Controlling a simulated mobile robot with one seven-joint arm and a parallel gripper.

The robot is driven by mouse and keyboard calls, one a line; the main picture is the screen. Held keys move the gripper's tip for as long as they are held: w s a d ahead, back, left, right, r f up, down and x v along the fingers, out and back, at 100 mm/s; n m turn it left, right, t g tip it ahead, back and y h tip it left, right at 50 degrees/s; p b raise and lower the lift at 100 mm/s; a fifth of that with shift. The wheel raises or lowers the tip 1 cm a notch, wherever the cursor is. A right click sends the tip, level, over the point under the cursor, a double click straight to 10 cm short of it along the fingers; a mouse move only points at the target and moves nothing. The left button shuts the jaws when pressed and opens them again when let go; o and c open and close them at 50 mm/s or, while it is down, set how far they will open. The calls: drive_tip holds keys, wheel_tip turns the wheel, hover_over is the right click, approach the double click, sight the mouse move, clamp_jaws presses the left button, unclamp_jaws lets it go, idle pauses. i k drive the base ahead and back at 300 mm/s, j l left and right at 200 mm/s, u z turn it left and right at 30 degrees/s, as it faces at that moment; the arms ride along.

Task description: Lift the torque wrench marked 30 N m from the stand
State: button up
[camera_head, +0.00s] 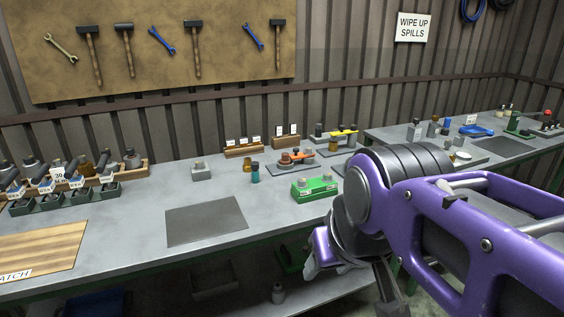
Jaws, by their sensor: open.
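The torque wrench stand (142,172) is at the far left of the bench, a wooden rack holding several dark-handled tools. A white tag reading 30 N m (58,174) shows near its front, with a dark wrench (57,163) close behind it. The tools are crowded and small, so which wrench the tag belongs to is hard to tell. My gripper (385,290) is at the lower right, partly hidden by my purple arm. It is open and far from the stand, in front of the bench edge.
Dark bins (65,198) stand before the stand. A wooden board (40,250) lies at the front left and a grey mat (206,220) at the middle. Tools hang on the wall board (180,75).

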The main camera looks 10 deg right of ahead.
sight(76, 182)
drive_tip(key=k+l+z, duration=0.2)
drive_tip(key=l+z, duration=0.25)
drive_tip(key=l, duration=0.15)
drive_tip(key=k+l+z, duration=0.2)
drive_tip(key=j, duration=0.65)
drive_tip(key=k+j, duration=0.15)
drive_tip(key=j, duration=0.5)
drive_tip(key=j+z, duration=0.1)
drive_tip(key=j, duration=0.5)
drive_tip(key=k+j, duration=0.15)
drive_tip(key=j, duration=0.5)
drive_tip(key=k+j, duration=0.15)
drive_tip(key=j, duration=0.25)
drive_tip(key=k+j+z, duration=0.1)
drive_tip(key=j, duration=0.3)
drive_tip(key=k+j, duration=0.15)
drive_tip(key=j, duration=0.3)
drive_tip(key=k+j, duration=0.15)
drive_tip(key=j, duration=0.25)
drive_tip(key=i+z, duration=0.05)
